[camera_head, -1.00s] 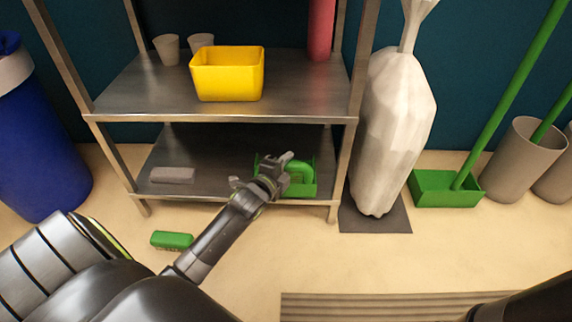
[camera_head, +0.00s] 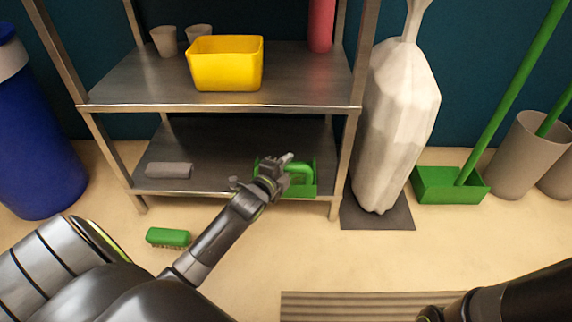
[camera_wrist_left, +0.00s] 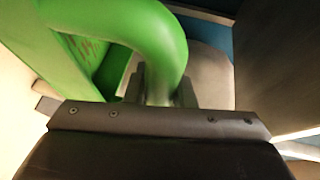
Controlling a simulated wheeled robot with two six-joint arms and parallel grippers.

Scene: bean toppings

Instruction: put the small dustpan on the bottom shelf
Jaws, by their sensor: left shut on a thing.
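The small green dustpan (camera_head: 303,182) is at the right front of the bottom shelf (camera_head: 222,160), over its front edge. I cannot tell whether it rests on the shelf. My left gripper (camera_head: 278,172) reaches in from the front and is shut on the dustpan's curved handle. In the left wrist view, the green handle (camera_wrist_left: 150,35) passes between the fingers (camera_wrist_left: 160,88), with part of the pan behind it at the left. My right gripper cannot be made out; only a dark part of my right arm shows at the lower right.
A grey block (camera_head: 169,170) lies at the shelf's left. A green brush (camera_head: 168,237) lies on the floor in front. A yellow bin (camera_head: 226,65) stands on the upper shelf. A white bag (camera_head: 398,130) stands right of the rack, a larger green dustpan (camera_head: 450,187) beyond it.

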